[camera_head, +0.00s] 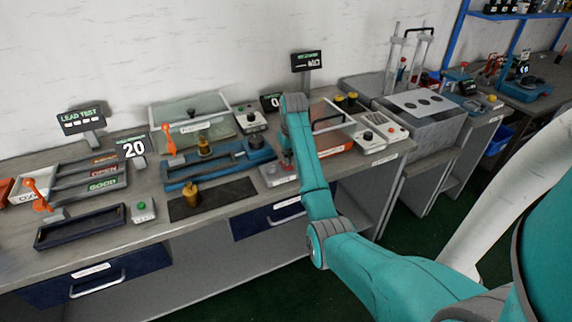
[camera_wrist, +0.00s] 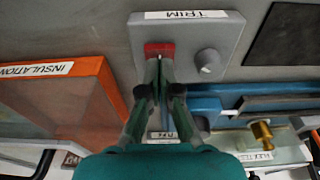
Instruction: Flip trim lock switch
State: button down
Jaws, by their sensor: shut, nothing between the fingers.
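The grey trim panel (camera_wrist: 184,38), labelled TRIM, fills the upper middle of the wrist view. A red switch (camera_wrist: 160,48) sits on it, with a round grey knob (camera_wrist: 208,60) to its right. My gripper (camera_wrist: 160,63) is shut and empty, its fingertips right at the red switch; I cannot tell if they touch it. The fingers cover the lower part of the switch, so its position is unclear. In the head view the trim panel (camera_head: 277,174) lies at the bench's front edge, and my arm partly hides it.
An orange-framed insulation box (camera_wrist: 100,78) stands close to the left of the fingers in the wrist view. A blue fixture (camera_head: 222,160) with brass parts lies left of my arm in the head view. A dark mat (camera_head: 225,196) lies in front of it.

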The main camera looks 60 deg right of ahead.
jog(key=shift+f, duration=0.9)
dwell(0.5)
dwell(0.4)
